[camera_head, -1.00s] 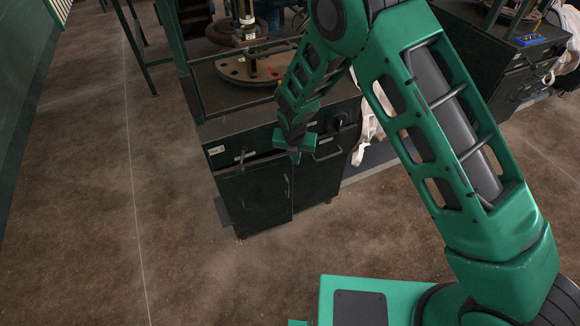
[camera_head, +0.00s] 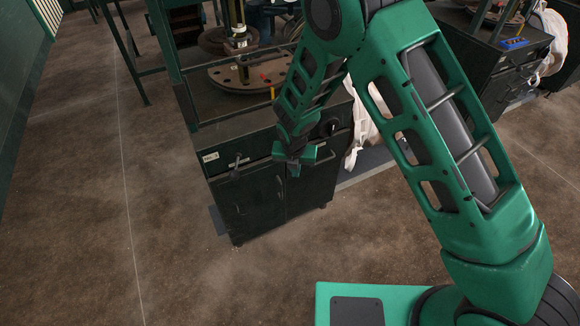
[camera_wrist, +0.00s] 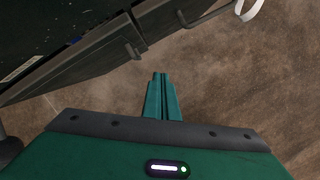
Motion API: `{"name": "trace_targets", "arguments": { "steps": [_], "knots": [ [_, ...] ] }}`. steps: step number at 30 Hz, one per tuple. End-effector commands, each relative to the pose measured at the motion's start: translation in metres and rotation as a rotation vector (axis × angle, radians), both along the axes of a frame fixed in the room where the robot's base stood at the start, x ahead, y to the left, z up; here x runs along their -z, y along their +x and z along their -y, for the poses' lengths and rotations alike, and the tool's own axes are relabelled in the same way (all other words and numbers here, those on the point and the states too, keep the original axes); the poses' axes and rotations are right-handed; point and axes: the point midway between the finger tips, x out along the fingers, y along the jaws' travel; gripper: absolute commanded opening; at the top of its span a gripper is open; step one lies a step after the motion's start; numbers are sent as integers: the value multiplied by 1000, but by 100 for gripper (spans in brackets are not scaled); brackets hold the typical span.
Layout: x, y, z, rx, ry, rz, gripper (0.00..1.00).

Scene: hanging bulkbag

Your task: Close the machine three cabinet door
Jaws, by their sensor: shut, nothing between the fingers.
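The dark cabinet door (camera_head: 250,203) is on the left front of the machine cabinet in the head view, with an upright handle (camera_head: 280,186) near its right edge. It looks flush or nearly flush with the front; a small gap cannot be ruled out. My gripper (camera_head: 294,168) is shut and empty, in front of the cabinet near the top right of the door. In the wrist view my gripper's fingertips (camera_wrist: 160,77) point at the floor beside a dark panel edge with a small handle (camera_wrist: 133,50). Whether they touch the door cannot be told.
A drawer front with a cross-shaped knob (camera_head: 237,165) is above the door. A round plate (camera_head: 250,75) with holes sits on the cabinet top. White cloth (camera_head: 362,125) hangs at its right. The brown floor (camera_head: 160,230) in front and at left is clear.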

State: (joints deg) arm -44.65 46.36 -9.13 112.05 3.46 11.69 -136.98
Motion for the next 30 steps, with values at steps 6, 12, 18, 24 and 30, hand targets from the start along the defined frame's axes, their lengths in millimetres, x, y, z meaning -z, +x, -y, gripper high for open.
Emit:
{"name": "trace_targets", "arguments": {
  "steps": [6, 12, 18, 24, 30],
  "knots": [
    [-46, -5, 2, -2, 6, 10, 0],
    [-75, -12, 4, -2, 4, 8, 0],
    [-90, -16, 5, -4, 4, 7, 0],
    [-93, -17, 6, -2, 3, 6, 0],
    [-119, -9, 46, 195, 33, 6, 0]
  ]
}}
